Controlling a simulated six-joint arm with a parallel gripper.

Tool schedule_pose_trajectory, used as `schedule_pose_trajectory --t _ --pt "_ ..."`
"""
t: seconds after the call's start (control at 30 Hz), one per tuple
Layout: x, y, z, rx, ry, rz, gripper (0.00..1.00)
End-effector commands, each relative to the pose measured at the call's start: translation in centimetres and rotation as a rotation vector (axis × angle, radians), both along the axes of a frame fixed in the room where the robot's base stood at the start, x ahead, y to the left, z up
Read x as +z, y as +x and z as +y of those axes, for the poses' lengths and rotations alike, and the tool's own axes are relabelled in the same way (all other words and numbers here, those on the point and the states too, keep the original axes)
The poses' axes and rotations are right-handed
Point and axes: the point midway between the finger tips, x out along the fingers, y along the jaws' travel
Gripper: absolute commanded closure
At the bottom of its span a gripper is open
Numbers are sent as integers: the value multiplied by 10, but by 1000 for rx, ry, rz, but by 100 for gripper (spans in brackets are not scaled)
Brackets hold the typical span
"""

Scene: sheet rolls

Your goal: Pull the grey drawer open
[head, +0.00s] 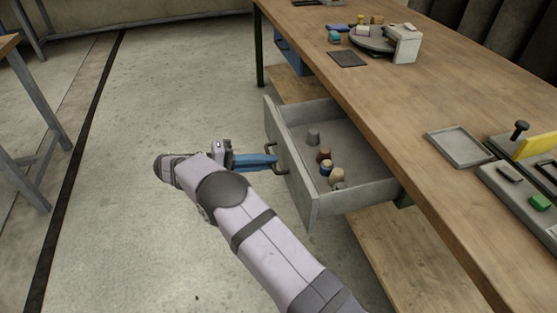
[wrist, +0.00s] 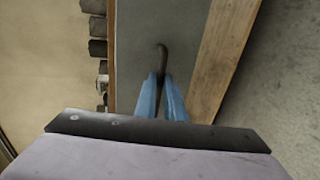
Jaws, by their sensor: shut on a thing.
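The grey drawer (head: 297,188) stands well out from under the wooden table, and its inside is open to view in the head view. Several small pieces lie in it, among them a brown one (head: 323,155) and a grey one (head: 313,137). The dark handle (head: 281,160) is on the drawer's front face. My gripper (head: 274,161) has blue fingers and is shut on this handle. In the wrist view the blue fingers (wrist: 162,98) close around the dark handle (wrist: 162,58), against the grey drawer front (wrist: 135,40).
The wooden table (head: 400,105) bears a round grey stand (head: 370,40), a dark flat plate (head: 347,59), a grey tray (head: 459,147) and a grey fixture with a green block (head: 540,202). A lower wooden shelf (head: 400,255) runs beneath. The floor in front of the drawer is clear.

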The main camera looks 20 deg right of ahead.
Motion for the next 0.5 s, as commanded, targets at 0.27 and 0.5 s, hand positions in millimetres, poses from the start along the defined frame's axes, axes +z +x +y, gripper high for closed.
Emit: schedule_pose_trajectory --t 0.27,0.5 --pt "-1 -1 6 -2 0 2 100" --pt "-1 0 5 -2 1 2 79"
